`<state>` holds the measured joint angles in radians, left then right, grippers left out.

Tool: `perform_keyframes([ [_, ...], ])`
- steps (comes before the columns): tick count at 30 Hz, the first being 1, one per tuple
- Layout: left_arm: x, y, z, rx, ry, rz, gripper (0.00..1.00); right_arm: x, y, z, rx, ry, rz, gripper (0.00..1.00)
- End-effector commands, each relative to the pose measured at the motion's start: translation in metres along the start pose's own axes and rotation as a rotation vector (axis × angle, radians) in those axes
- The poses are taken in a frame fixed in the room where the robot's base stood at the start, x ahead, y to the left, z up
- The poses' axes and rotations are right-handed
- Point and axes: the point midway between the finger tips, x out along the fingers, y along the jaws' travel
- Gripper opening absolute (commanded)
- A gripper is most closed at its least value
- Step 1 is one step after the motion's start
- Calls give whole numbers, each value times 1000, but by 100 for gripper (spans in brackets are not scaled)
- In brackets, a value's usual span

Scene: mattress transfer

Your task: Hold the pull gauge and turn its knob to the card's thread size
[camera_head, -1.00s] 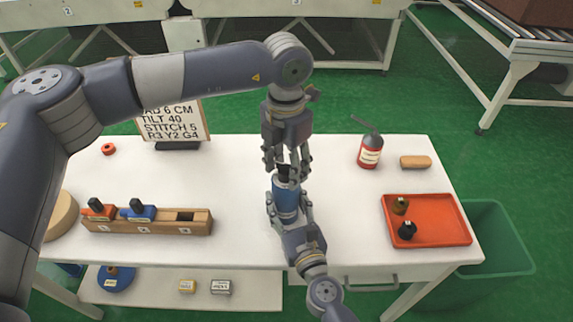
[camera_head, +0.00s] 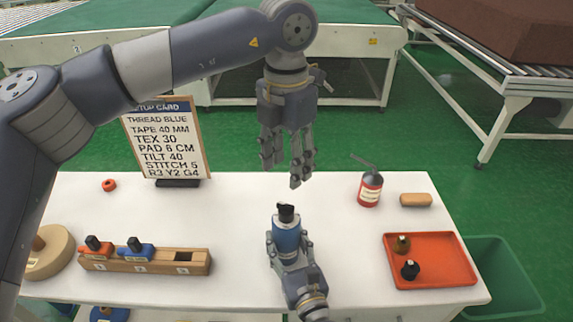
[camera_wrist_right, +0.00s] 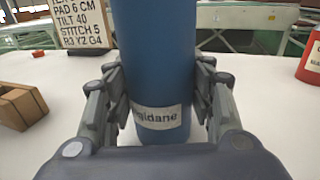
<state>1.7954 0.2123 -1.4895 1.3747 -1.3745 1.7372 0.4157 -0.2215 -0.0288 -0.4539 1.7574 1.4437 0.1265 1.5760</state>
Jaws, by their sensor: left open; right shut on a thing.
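The pull gauge is a blue cylinder (camera_head: 287,236) with a black knob (camera_head: 286,213) on top. It stands upright near the table's front middle, and its blue body with a white label also fills the right wrist view (camera_wrist_right: 153,60). My right gripper (camera_head: 289,259) is shut around the body. My left gripper (camera_head: 284,172) points down, open and empty, above and apart from the knob. The setup card (camera_head: 167,140) stands at the back left and reads "THREAD BLUE" and "TEX 30". The knob's setting is too small to read.
A wooden block with slots (camera_head: 150,262) holds a red and a blue piece at the left. A red tray (camera_head: 450,269) with two small items lies at the right. A red bottle (camera_head: 370,190) stands behind it. The table between card and bottle is clear.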

Motion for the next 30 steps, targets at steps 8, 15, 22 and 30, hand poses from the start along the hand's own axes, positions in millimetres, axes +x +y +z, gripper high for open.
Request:
perform_keyframes([
  [8,0,0,0,0,0,0,48,1,0,2,0,-4,0,73],
  [15,0,0,0,0,0,0,48,0,0,1,0,-1,0,73],
  [22,1,0,0,-1,0,0,48,-10,0,-1,-2,1,0,73],
  [30,0,0,0,0,0,0,48,-61,0,-1,-3,2,2,73],
])
